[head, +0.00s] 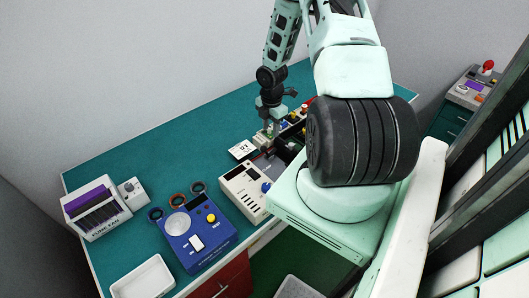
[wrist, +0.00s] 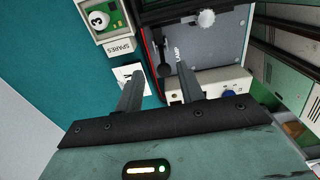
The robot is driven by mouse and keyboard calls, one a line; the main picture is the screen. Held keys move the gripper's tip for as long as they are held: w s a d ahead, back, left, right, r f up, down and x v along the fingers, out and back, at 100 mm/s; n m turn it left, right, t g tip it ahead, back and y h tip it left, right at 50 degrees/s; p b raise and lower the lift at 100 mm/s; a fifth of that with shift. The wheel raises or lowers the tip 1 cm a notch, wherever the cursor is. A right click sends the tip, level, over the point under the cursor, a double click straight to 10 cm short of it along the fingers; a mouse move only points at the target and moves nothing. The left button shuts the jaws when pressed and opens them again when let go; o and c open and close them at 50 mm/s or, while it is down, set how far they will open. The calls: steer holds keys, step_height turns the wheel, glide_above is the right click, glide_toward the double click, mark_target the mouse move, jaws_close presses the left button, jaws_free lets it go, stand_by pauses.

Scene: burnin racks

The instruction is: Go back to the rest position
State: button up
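My gripper (head: 270,125) is over the back part of the green-topped bench (head: 140,160), at the end of my arm, which reaches across the head view. In the wrist view my gripper (wrist: 157,72) has its two dark fingers spread with a gap between them and nothing held. A white card (wrist: 129,80) lies behind the left finger. A grey panel marked LAMP (wrist: 222,48) lies beyond the right finger. From the head view I cannot tell how close the fingertips are to the things below.
A box marked SPARES (wrist: 119,46) stands beside the panel. A beige box with a blue knob (head: 241,190), a blue instrument (head: 196,238), a fan unit (head: 96,208) and a white tray (head: 143,280) occupy the bench. Racks (head: 500,150) stand close at right. The bench's back left is clear.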

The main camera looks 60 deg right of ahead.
steer(key=shift+r+p, duration=0.35)
steer(key=shift+r, duration=0.4)
steer(key=w+a+r+m+b, duration=0.25)
steer(key=a+r+b, duration=0.2)
steer(key=a, duration=0.95)
steer(key=w+a+r+m+b, duration=0.1)
steer(key=w+a+r+b, duration=0.35)
steer(key=a, duration=0.95)
steer(key=s+a+m+b, duration=0.4)
steer(key=s+a+b, duration=0.6)
steer(key=s+a, duration=0.9)
steer(key=s, duration=0.3)
steer(key=shift+s+a+f+y, duration=0.15)
steer(key=shift+s+a+y, duration=0.05)
steer(key=shift+s+y, duration=0.1)
